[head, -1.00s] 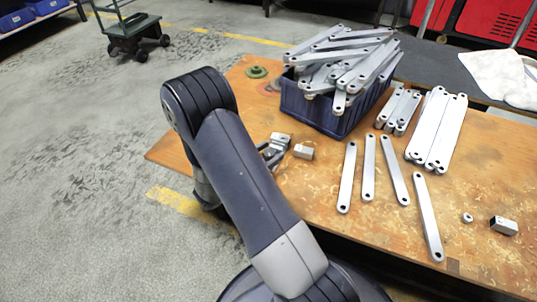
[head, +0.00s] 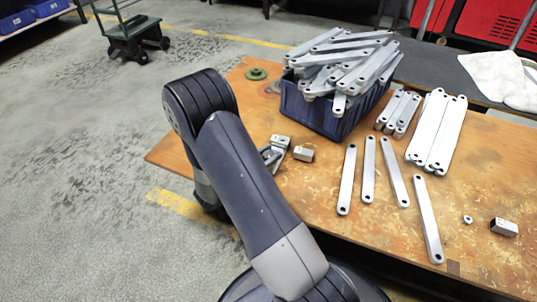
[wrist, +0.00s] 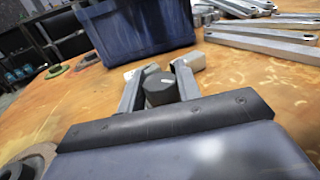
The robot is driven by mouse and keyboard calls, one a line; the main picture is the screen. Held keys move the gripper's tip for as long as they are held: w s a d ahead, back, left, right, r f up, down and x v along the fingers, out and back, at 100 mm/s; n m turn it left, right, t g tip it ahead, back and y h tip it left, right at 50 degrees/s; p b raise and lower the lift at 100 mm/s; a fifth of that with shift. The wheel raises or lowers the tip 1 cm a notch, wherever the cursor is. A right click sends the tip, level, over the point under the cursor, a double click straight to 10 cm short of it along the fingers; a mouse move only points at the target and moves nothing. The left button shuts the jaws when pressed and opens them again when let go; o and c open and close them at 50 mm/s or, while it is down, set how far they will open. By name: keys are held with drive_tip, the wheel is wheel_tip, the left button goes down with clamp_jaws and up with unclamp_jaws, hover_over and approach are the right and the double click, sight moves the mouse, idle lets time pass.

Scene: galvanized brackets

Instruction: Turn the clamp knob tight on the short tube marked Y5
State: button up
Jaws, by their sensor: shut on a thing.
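My gripper (wrist: 158,88) is shut on a dark, faceted knob (wrist: 160,92) with a pale mark on top. A light short tube (wrist: 190,63) shows just beyond the fingers in the wrist view. It appears to be the block (head: 303,154) beside my gripper in the head view. Another pale piece shows behind the knob, partly hidden by the fingers. In the head view my gripper (head: 273,153) is low over the left part of the table, and the knob is not clear there. No Y5 marking is readable, and I cannot tell how tight the knob is.
A blue bin (head: 315,112) heaped with metal bars stands just beyond my gripper. Loose flat bars (head: 368,168) lie to the right on the wooden table (head: 470,180). A second short block (head: 504,227) and a small nut (head: 467,219) lie at the far right.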

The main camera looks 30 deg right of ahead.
drive_tip(key=shift+m+g, duration=0.3)
drive_tip(key=shift+g, duration=0.2)
drive_tip(key=m+g+p, duration=0.1)
drive_tip(key=m+g, duration=0.1)
drive_tip(key=g, duration=0.2)
drive_tip(key=shift+m+h+p, duration=0.3)
drive_tip(key=shift+m+g+y+p, duration=0.45)
drive_tip(key=shift+m+g, duration=1.05)
drive_tip(key=shift+g, duration=0.8)
drive_tip(key=o, duration=0.9)
drive_tip(key=shift+o, duration=0.2)
